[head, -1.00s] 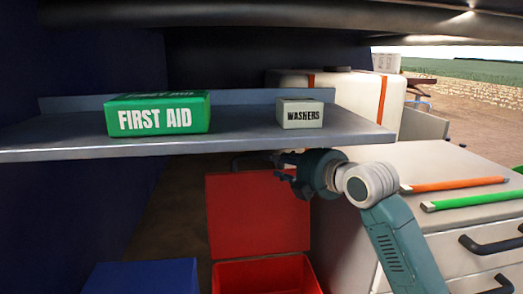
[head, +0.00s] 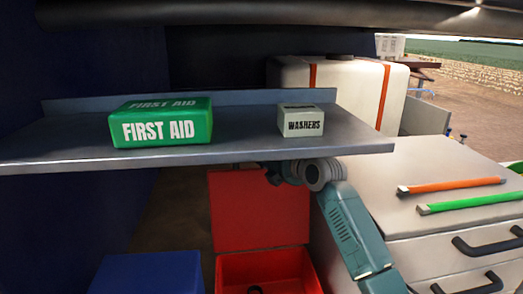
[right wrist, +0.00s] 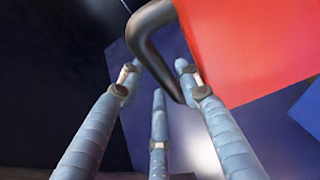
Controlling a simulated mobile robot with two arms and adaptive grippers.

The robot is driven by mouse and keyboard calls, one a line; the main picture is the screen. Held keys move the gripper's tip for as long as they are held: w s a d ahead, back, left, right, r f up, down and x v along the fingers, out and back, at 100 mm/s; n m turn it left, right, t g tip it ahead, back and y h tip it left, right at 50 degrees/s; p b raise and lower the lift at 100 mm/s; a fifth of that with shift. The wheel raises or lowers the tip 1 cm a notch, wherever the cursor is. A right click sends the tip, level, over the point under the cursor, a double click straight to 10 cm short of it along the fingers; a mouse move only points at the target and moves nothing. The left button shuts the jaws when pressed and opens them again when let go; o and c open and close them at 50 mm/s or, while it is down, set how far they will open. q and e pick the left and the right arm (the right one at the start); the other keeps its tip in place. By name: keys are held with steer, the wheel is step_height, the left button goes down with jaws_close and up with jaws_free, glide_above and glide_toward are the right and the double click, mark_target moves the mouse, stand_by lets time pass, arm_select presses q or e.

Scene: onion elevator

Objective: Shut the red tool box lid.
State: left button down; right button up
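The red tool box (head: 270,268) stands low in the middle of the head view. Its red lid (head: 258,212) is open and stands upright at the back of the box. My left gripper is not in view.
A grey shelf (head: 60,151) overhangs the lid, bearing a green first aid box (head: 163,124) and a washers box (head: 300,121). A blue box (head: 150,272) stands left of the tool box. A drawer cabinet (head: 400,165) with orange and green bars stands right.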

jaws_close()
steer(key=shift+f, duration=0.1)
